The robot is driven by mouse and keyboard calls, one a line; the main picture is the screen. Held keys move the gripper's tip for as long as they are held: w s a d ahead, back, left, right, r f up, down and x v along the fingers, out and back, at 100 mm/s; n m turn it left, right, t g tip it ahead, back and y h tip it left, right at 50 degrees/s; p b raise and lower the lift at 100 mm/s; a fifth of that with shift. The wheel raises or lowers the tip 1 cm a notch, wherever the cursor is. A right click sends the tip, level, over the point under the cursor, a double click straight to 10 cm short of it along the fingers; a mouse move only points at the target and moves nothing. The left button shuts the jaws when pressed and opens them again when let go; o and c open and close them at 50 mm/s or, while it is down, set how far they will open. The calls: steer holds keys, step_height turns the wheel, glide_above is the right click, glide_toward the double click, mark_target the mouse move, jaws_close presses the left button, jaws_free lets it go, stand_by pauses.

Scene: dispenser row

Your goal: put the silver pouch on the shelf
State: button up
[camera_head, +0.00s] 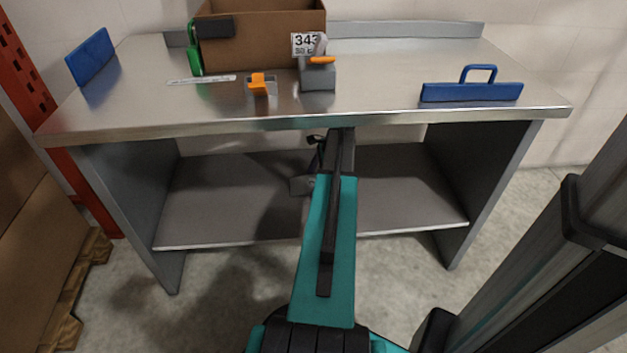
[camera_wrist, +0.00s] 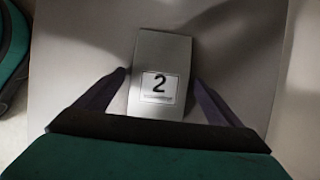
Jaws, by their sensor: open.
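The silver pouch (camera_wrist: 160,52) lies flat on a grey surface in the wrist view, with a white label reading 2. My gripper (camera_wrist: 161,78) is open, with one dark finger on each side of the pouch. I cannot tell whether the fingers touch it. In the head view my arm reaches under the steel bench top, over the lower shelf (camera_head: 225,205). A small grey shape on that shelf, apparently the pouch (camera_head: 299,186), shows just left of my arm, which hides part of it. My fingers are mostly hidden there.
The steel bench top (camera_head: 400,75) overhangs the shelf, with side panels (camera_head: 125,195) at both ends. On top stand a cardboard box (camera_head: 270,45), a tape dispenser (camera_head: 318,75), an orange item (camera_head: 260,84) and a blue-handled tool (camera_head: 472,90). The shelf is clear to both sides.

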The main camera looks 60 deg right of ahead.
steer(key=shift+r, duration=0.1)
steer(key=p+v, duration=0.4)
steer(key=v, duration=0.8)
steer(key=shift+w+a+r+p, duration=0.1)
steer(key=shift+w+p, duration=0.05)
steer(key=shift+p, duration=0.15)
stand_by(0.3)
